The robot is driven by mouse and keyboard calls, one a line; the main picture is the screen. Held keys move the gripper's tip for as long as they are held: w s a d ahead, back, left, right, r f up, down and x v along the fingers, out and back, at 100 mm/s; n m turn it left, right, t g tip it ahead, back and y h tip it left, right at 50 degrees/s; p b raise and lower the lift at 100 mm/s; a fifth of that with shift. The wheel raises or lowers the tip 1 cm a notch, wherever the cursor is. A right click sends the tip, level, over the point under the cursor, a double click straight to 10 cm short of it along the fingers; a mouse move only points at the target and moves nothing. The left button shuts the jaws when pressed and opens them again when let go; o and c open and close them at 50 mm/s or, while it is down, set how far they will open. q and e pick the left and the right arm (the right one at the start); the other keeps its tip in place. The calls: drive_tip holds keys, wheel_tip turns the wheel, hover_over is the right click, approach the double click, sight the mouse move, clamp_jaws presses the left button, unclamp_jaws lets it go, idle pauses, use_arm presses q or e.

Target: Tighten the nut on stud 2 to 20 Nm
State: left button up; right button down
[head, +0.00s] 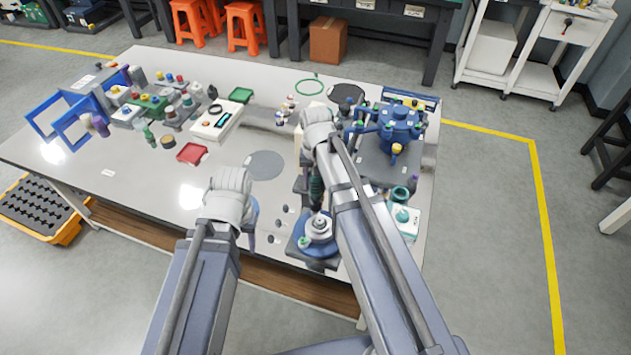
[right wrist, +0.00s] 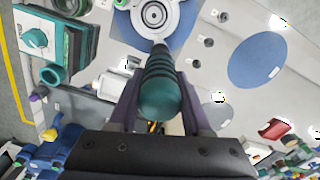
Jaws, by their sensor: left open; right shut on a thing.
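The tool with a ribbed teal handle (right wrist: 160,85) lies between the fingers of my right gripper (right wrist: 158,100), which is shut on it. Its dark green grip (head: 316,188) also shows in the head view below my right wrist. The tool points to the round silver flange (head: 319,226) on a blue base at the table's front edge. In the right wrist view the flange (right wrist: 155,14) is cut by the top edge. I cannot tell whether the tool sits on a nut; stud numbers are not readable. My left gripper (head: 238,212) is over the front table; its fingers are mostly hidden.
A blue valve assembly (head: 396,128) stands at the right, with a teal-knobbed box (head: 403,220) in front. Left are a red tray (head: 192,153), a meter box (head: 215,121) and several small bottles.

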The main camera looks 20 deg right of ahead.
drive_tip(key=shift+f+b, duration=1)
idle(0.7)
drive_tip(key=shift+r, duration=0.1)
idle(0.9)
drive_tip(key=shift+r+p, duration=2.45)
drive_tip(key=shift+p, duration=0.1)
